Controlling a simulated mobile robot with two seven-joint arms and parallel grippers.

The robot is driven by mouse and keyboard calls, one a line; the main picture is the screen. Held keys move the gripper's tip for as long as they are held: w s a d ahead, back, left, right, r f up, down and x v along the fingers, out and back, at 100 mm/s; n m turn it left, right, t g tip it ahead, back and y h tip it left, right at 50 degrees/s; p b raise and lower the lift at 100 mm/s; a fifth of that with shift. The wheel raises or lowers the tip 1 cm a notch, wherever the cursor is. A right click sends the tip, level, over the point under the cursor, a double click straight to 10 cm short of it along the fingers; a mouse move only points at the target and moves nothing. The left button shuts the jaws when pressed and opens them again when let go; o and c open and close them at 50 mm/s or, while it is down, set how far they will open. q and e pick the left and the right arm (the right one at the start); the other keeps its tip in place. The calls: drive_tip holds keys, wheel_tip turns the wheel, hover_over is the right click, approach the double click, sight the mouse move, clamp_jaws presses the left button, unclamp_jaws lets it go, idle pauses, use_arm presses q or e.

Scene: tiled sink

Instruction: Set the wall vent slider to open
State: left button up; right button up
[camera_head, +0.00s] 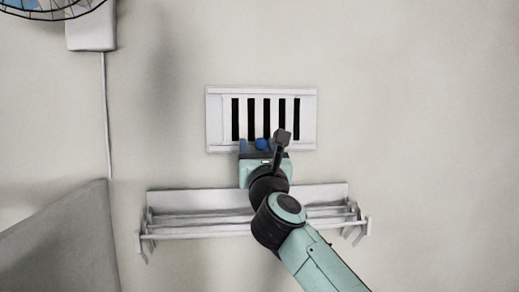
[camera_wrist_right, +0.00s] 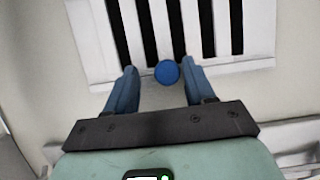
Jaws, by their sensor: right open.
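The white wall vent (camera_head: 214,120) has several dark vertical slots and sits on the wall in the middle of the head view. It also fills the top of the right wrist view (camera_wrist_right: 252,66). A round blue slider knob (camera_head: 262,144) is at the vent's lower edge, and it shows between my fingers in the right wrist view (camera_wrist_right: 167,72). My right gripper (camera_head: 257,146) is open, with one blue finger on each side of the knob. The fingers look apart from the knob. The right finger is partly hidden in the head view. My left gripper is not in view.
A white wall rack (camera_head: 180,222) with rails is mounted just below the vent, behind my right arm. A wire fan (camera_head: 50,8) and a white box (camera_head: 92,30) with a cable are at the upper left. A grey panel (camera_head: 65,245) stands at the lower left. The wall to the right is clear.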

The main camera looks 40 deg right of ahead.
drive_tip(key=shift+d, duration=0.1)
drive_tip(key=shift+s+f, duration=0.2)
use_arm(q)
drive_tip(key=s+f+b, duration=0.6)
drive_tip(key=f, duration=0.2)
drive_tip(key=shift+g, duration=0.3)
use_arm(e)
drive_tip(key=v, duration=1.3)
drive_tip(key=shift+r, duration=0.2)
